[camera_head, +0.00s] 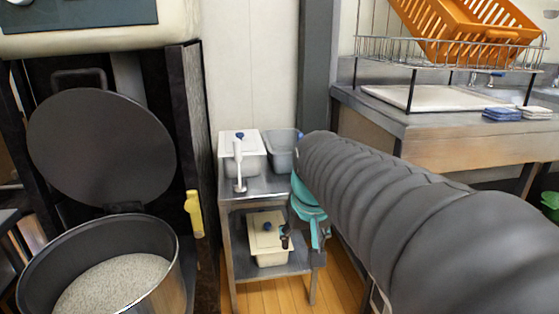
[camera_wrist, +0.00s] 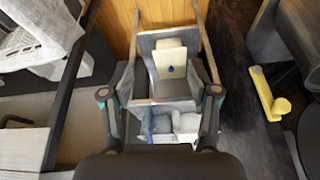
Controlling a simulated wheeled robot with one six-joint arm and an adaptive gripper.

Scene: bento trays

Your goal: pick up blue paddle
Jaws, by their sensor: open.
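The blue paddle appears in the wrist view as a narrow blue strip (camera_wrist: 148,122) in or at the grey bin on the cart. In the head view only a small blue bit (camera_head: 299,135) shows at the right rim of the grey metal bin (camera_head: 281,153), partly hidden by my arm. My gripper (camera_head: 302,246) hangs in front of the cart's right side, largely covered by my arm. In the wrist view my gripper (camera_wrist: 159,93) is open and its fingers are wide apart. Nothing is between the fingertips, and the blue strip lies beyond them, apart from both.
A white lidded box (camera_head: 240,150) and a white upright tool (camera_head: 239,168) are on the cart top, left of the bin. Another lidded box (camera_head: 266,232) sits on the lower shelf. A large pot (camera_head: 165,270) and yellow handle (camera_head: 194,213) are left; a counter (camera_head: 450,135) is right.

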